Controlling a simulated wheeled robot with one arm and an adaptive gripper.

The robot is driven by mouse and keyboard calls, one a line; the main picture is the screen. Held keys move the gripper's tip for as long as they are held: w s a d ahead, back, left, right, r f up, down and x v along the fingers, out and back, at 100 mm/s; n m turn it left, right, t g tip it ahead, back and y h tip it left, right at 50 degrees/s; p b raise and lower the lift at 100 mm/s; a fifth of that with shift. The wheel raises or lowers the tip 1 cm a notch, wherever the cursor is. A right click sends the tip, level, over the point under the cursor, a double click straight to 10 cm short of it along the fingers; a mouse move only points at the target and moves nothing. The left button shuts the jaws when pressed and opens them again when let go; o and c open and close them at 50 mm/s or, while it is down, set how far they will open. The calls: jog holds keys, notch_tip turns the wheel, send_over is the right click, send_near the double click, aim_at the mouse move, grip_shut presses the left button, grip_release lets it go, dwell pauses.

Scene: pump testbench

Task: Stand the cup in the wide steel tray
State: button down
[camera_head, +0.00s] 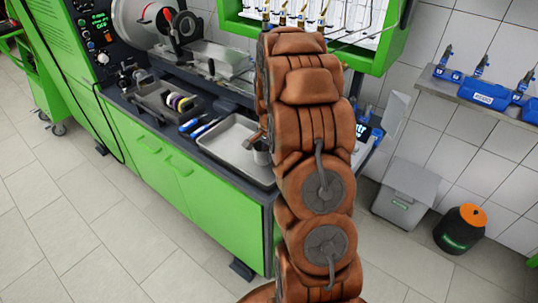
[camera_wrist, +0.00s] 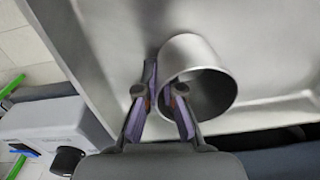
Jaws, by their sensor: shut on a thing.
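The cup (camera_wrist: 196,52) is a grey metal cylinder with an open mouth facing the wrist camera. My gripper (camera_wrist: 163,88) is shut on the cup's near left wall, with one finger outside and the other at the mouth. The wide steel tray (camera_wrist: 265,35) fills the view behind the cup. In the head view the tray (camera_head: 228,138) lies on the bench top, and my gripper (camera_head: 256,138) is over its right part. The cup (camera_head: 261,155) shows only partly beside my arm. I cannot tell whether its base touches the tray.
Blue-handled tools (camera_head: 200,127) lie left of the wide tray. A smaller dark tray (camera_head: 165,97) with round parts is further left. A machine (camera_head: 150,30) stands at the back left. A grey bin (camera_head: 407,190) and a black canister (camera_head: 460,230) stand on the floor at right.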

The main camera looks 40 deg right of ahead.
jog(key=shift+f, duration=0.2)
jog(key=c, duration=1.3)
grip_release()
jog(key=shift+r, duration=0.15)
notch_tip(320, 180, up, 11)
jog(key=b, duration=0.3)
jog(key=shift+s+r, duration=0.15)
jog(key=shift+r, duration=0.45)
jog(key=s+a+r+n, duration=0.3)
jog(key=s+a+n, duration=0.15)
jog(key=a, duration=0.65)
jog(key=s+a+n, duration=0.4)
jog(key=s+a, duration=0.1)
jog(key=s, duration=0.3)
jog(key=s+a+f+n+g, duration=0.1)
jog(key=s+a+n, duration=0.3)
jog(key=s, duration=0.5)
jog(key=s+a+n+g, duration=0.1)
jog(key=s+a+n, duration=0.3)
jog(key=s+a, duration=0.3)
jog(key=shift+s+a+f, duration=0.1)
jog(key=shift+s+f, duration=0.05)
jog(key=shift+s, duration=0.35)
jog(key=shift+s+f, duration=0.15)
jog(key=shift+s, duration=0.35)
